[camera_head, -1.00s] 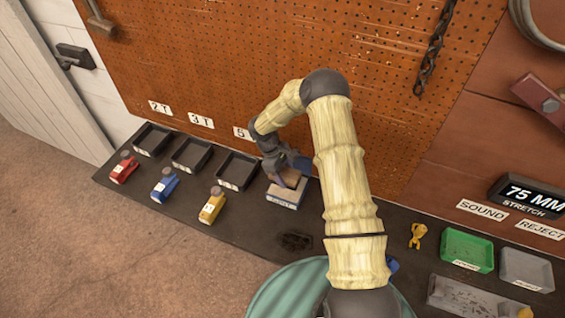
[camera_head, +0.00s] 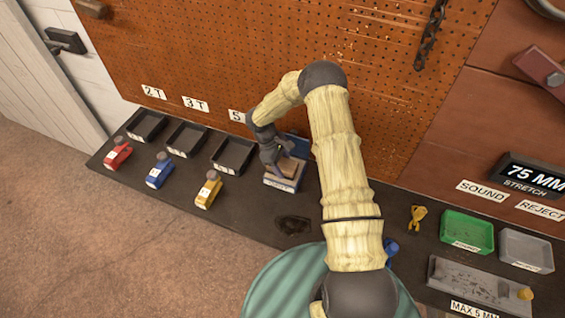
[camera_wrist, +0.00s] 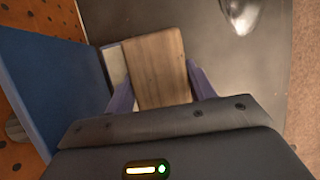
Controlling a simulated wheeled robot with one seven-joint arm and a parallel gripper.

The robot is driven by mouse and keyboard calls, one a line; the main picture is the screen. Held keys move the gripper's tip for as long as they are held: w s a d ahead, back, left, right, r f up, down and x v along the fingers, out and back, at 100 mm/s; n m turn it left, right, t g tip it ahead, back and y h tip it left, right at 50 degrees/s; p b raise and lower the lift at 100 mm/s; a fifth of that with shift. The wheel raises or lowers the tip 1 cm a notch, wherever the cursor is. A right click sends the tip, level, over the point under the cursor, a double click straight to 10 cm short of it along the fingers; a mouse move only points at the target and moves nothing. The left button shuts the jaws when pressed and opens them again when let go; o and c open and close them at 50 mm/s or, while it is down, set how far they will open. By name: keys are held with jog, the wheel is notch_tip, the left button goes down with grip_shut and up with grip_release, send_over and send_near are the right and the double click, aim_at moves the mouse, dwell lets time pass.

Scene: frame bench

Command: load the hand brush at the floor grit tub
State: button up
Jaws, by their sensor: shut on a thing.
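The hand brush, seen as a brown wooden block (camera_head: 287,167), is in my gripper (camera_head: 277,160) at the bench's back edge. In the wrist view the block (camera_wrist: 158,70) sits between the two purple-grey fingers (camera_wrist: 160,92), which are shut on it. A pale box with a label on its front, which looks like the floor grit tub (camera_head: 281,184), is directly below the brush. A pale strip beside the block (camera_wrist: 115,65) may be part of that tub. The bristles are hidden, and I cannot tell whether they touch the grit.
A blue upright panel (camera_head: 298,147) stands behind the tub; it is close in the wrist view (camera_wrist: 55,85). Black trays (camera_head: 233,155) and red, blue and yellow (camera_head: 208,191) labelled items lie to the left. Green (camera_head: 467,232) and grey (camera_head: 525,250) trays are at right.

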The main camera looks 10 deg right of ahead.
aim_at(287, 167)
jog(key=shift+f, duration=0.7)
jog(key=shift+s+f+b, duration=0.1)
jog(key=shift+f+b, duration=0.45)
jog(key=shift+b, duration=0.2)
dwell(2.1)
jog(key=shift+r+p, duration=2.05)
jog(key=shift+r, duration=1.55)
jog(key=shift+s+f+m+y, duration=0.3)
jog(key=shift+s+m, duration=0.15)
jog(key=shift+m, duration=0.25)
jog(key=s+m+y, duration=0.1)
jog(key=m, duration=0.2)
jog(key=s+m+g+y, duration=0.1)
jog(key=s+m, duration=0.1)
jog(key=m, duration=0.1)
jog(key=s+f+m+y, duration=0.1)
jog(key=s+m, duration=0.1)
jog(key=m, duration=0.1)
jog(key=shift+s+g, duration=0.2)
jog(key=shift+g, duration=0.1)
